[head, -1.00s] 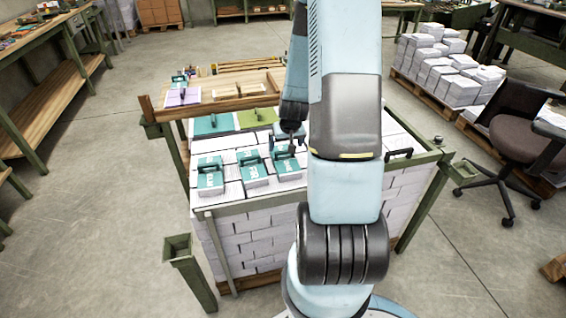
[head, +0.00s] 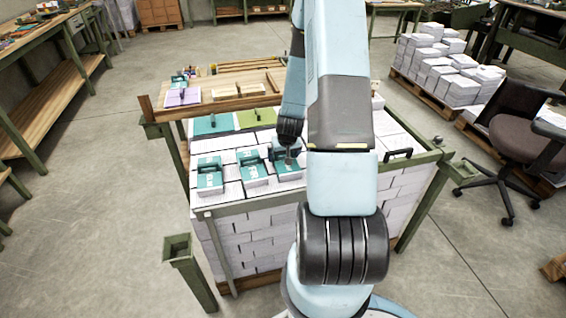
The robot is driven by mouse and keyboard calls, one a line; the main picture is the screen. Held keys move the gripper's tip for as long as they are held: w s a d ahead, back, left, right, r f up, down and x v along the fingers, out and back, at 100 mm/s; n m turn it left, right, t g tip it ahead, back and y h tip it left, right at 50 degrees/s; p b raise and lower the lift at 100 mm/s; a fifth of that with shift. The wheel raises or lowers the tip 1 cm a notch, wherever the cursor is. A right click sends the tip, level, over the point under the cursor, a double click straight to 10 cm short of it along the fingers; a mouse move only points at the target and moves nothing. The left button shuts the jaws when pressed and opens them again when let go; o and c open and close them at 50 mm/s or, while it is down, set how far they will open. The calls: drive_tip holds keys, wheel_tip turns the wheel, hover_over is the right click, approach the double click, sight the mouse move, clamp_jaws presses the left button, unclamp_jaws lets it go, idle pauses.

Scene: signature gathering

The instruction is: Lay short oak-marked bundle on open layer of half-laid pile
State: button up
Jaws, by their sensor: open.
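The half-laid pile (head: 250,240) is a block of stacked white paper bundles inside a green frame. On its top layer, at the front left, sit three teal-labelled bundles with dark handles: a left one (head: 209,181), a middle one (head: 252,176) and a right one (head: 286,172). Their marks are too small to read, so I cannot tell which is oak-marked or short. My gripper (head: 290,149) points down just above the right teal bundle, open. My arm hides part of the pile's top. I cannot tell whether the fingers touch the bundle's handle.
A teal sheet (head: 213,124) and a green sheet (head: 257,118) lie at the pile's back. Behind is a wooden tray (head: 215,107) with a purple item (head: 182,98). A black handle (head: 398,154) stands at the right edge. A chair (head: 515,125) is at right; floor at left is clear.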

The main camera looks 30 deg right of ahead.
drive_tip(key=c, duration=1.1)
